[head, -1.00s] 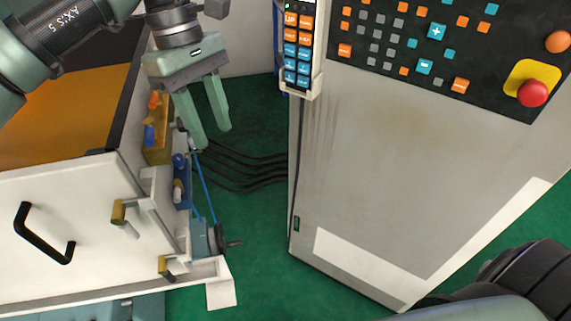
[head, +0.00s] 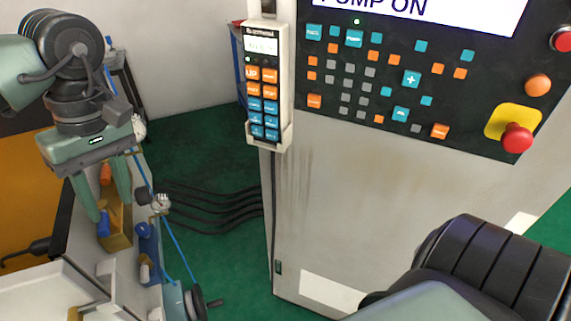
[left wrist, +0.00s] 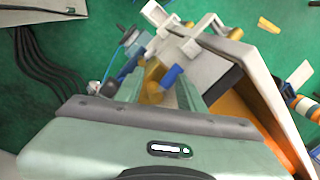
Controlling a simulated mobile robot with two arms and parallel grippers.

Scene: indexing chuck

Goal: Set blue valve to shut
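The blue valve handle (head: 103,222) sits on a brass-yellow block (head: 119,240) on the side of the white machine, below an orange handle (head: 105,174). My left gripper (head: 113,211) is open, its fingers pointing down in front of the block. In the left wrist view, the blue handle (left wrist: 172,75) and the yellow block (left wrist: 152,82) appear between the two open fingers (left wrist: 160,72). No grip on the handle shows, and I cannot tell whether a finger touches it. My right gripper is out of view.
A blue unit (head: 149,238) and a black handwheel (head: 195,303) sit just right of the yellow block. Black cables (head: 215,205) cross the green floor to the grey control cabinet (head: 350,210). A pendant (head: 264,90) hangs on the cabinet.

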